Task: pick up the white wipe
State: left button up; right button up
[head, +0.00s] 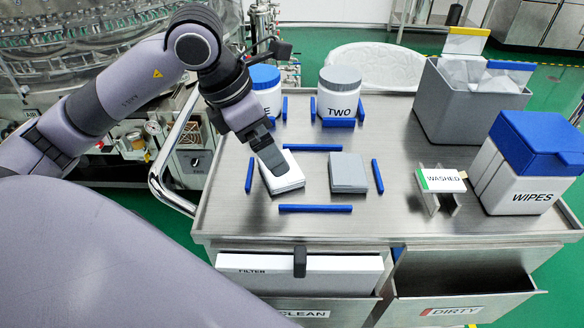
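The white wipe (289,177) is a flat white folded square lying on the steel cart top, left of a similar grey square (348,173). My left gripper (272,162) reaches down from the upper left, its fingertips at the white wipe's left part and covering some of it. Only one side of the fingers shows clearly, so I cannot tell whether they are open, shut or touching the wipe. My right gripper is not in view.
Blue strips (315,208) lie around both squares. Jars ONE (266,95) and TWO (339,97) stand behind. A grey bin (465,105), WASHED stand (441,180) and WIPES box (520,190) are right. Drawers CLEAN (310,309) and DIRTY (450,311) are open in front.

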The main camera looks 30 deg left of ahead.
pick_arm(q)
jog(key=x, duration=0.5)
jog(key=shift+s+f, duration=0.1)
jog(key=shift+f, duration=0.25)
jog(key=c, duration=0.8)
jog(key=shift+r, duration=0.15)
notch_tip(320, 180, up, 20)
jog(key=shift+f+p, duration=0.1)
jog(key=shift+p, duration=1.1)
